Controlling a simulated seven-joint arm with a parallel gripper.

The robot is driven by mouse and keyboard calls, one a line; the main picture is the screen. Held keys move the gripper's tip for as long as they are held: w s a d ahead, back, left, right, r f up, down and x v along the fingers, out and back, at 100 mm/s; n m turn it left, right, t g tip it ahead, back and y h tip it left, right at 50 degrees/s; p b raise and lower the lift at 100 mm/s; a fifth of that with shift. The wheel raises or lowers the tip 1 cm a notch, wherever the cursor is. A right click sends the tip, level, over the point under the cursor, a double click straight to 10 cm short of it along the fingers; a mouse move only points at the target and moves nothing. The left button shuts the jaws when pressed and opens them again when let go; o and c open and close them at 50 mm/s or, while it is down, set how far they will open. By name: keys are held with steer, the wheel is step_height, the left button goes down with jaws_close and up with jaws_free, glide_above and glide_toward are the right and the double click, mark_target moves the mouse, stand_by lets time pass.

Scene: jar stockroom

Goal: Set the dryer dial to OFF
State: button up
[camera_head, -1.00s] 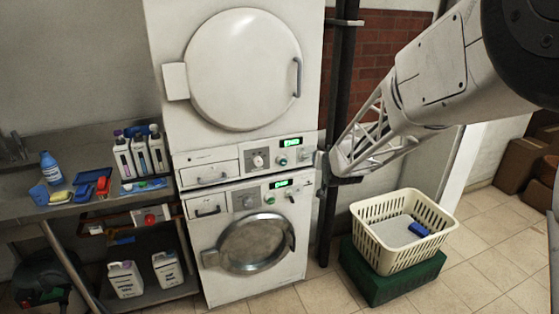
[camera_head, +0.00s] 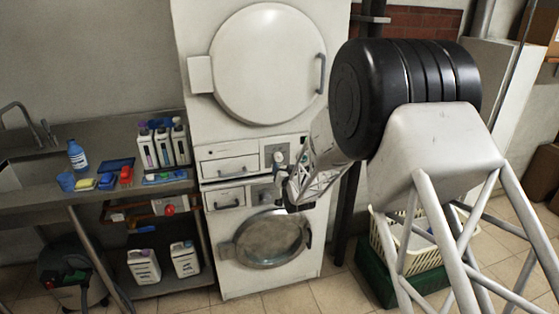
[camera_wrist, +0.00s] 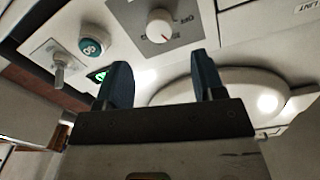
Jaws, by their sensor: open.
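The dryer (camera_head: 200,130) is the upper white machine with a big round door. Its dial (camera_wrist: 160,25) is a white knob with a red mark, on a grey plate in the wrist view, which shows the panel upside down. Small lettering sits beside the dial, too blurred to read surely. My gripper (camera_wrist: 162,75) is open and empty, its two dark blue fingers apart, with the dial ahead beyond the fingertips and not between them. In the head view my gripper (camera_head: 281,176) is in front of the panel and hides part of it.
A teal button (camera_wrist: 92,47), a green display (camera_wrist: 100,76) and a lever-like knob (camera_wrist: 60,68) share the panel. The washer (camera_head: 230,275) stands below. A shelf with bottles (camera_head: 162,145) is at left. A cream basket (camera_head: 385,245) is partly behind my arm.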

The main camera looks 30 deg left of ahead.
mark_target(279, 159)
steer(key=shift+w, duration=0.1)
stand_by(0.3)
steer(key=shift+x, duration=3.85)
steer(key=c, duration=0.9)
steer(key=shift+c, duration=0.2)
steer(key=shift+r+n, duration=0.1)
steer(key=shift+n, duration=0.4)
steer(key=n, duration=0.3)
steer(key=shift+n, duration=2.6)
